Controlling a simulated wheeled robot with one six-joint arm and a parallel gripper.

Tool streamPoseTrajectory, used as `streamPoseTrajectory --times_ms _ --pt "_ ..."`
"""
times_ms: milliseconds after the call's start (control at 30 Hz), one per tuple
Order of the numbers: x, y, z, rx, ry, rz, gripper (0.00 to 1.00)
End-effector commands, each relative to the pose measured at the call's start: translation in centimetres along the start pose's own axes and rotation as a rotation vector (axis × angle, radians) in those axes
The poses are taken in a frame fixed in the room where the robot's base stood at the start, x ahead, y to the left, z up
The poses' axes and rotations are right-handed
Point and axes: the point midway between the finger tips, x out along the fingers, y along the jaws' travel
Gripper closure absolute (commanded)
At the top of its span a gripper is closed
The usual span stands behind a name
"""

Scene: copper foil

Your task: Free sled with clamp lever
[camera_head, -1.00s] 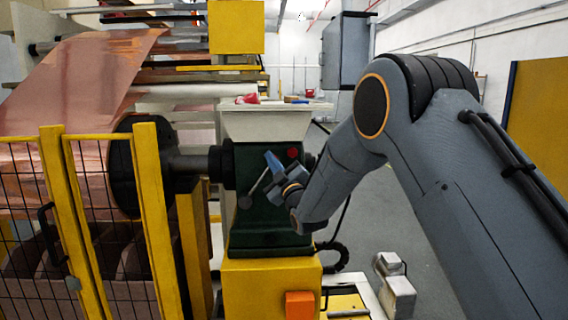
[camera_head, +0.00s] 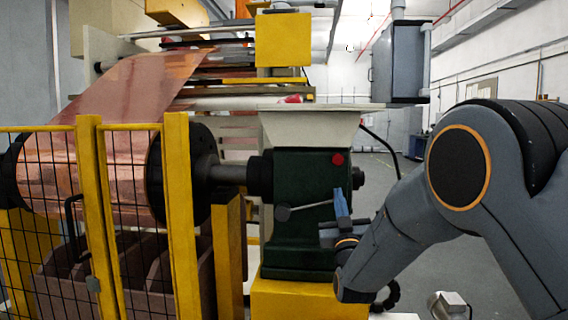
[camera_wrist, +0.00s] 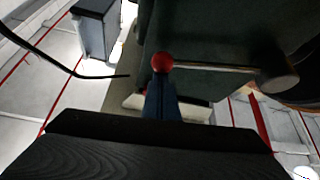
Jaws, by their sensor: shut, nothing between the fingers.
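The clamp lever (camera_head: 310,206) is a thin grey rod on a round pivot, on the front of a dark green housing (camera_head: 300,178). It points right and slightly up. In the wrist view its red ball knob (camera_wrist: 162,63) lies at the tips of my gripper (camera_wrist: 160,88), and the rod runs right to the pivot (camera_wrist: 282,78). My blue gripper (camera_head: 341,202) points up at the lever's right end. Its fingers are shut, with nothing between them. I cannot tell whether they touch the knob. Which part is the sled is not clear.
The housing stands on a yellow base (camera_head: 300,302). Left are a shaft (camera_head: 228,174), a copper foil roll (camera_head: 90,175) and a yellow mesh gate (camera_head: 178,230). A red button (camera_head: 338,159) sits above the lever. Open grey floor (camera_head: 385,165) lies at right.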

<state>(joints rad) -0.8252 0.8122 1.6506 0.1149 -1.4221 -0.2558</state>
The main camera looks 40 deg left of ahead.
Motion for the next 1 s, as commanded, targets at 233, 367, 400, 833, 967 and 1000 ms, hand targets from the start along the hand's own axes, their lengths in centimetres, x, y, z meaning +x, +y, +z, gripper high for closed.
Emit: streamPoseTrajectory --times_ms 233,367,400,833,967,1000 --pt "-0.4 0.2 0.9 -0.002 -0.010 0.001 1.00" --pt "-0.5 0.3 1.0 -0.003 -0.013 0.002 1.00" --pt "-0.5 0.4 1.0 -0.004 -0.014 0.002 1.00" --pt "0.1 0.7 -0.5 -0.005 -0.013 0.003 1.00" --pt "1.2 0.9 -3.2 -0.004 -0.003 0.003 1.00" --pt "1.3 0.9 -3.9 -0.003 -0.001 0.003 1.00"
